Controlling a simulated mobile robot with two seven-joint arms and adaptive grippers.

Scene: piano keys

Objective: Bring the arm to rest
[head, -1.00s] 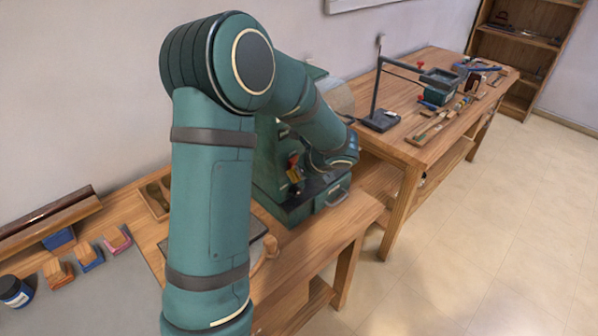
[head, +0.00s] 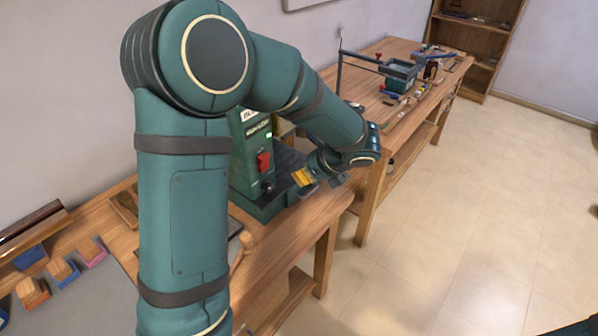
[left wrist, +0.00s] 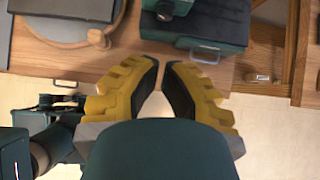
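My left arm (head: 185,220), teal with dark bands, rises large in the head view, bends at the top and reaches down to the right. Its gripper (head: 303,177) shows a little yellow in front of the green machine and is partly hidden by the wrist. In the left wrist view the two yellow fingers with dark pads (left wrist: 161,68) lean toward each other at the tips. A narrow gap shows between them, wider toward the base, with nothing held. My right gripper is in neither view.
A green machine (head: 252,160) with a red switch stands on the near wooden bench (head: 290,240), close to my left gripper. Several small blocks (head: 62,270) lie at the left. A second bench (head: 400,115) with tools stands behind.

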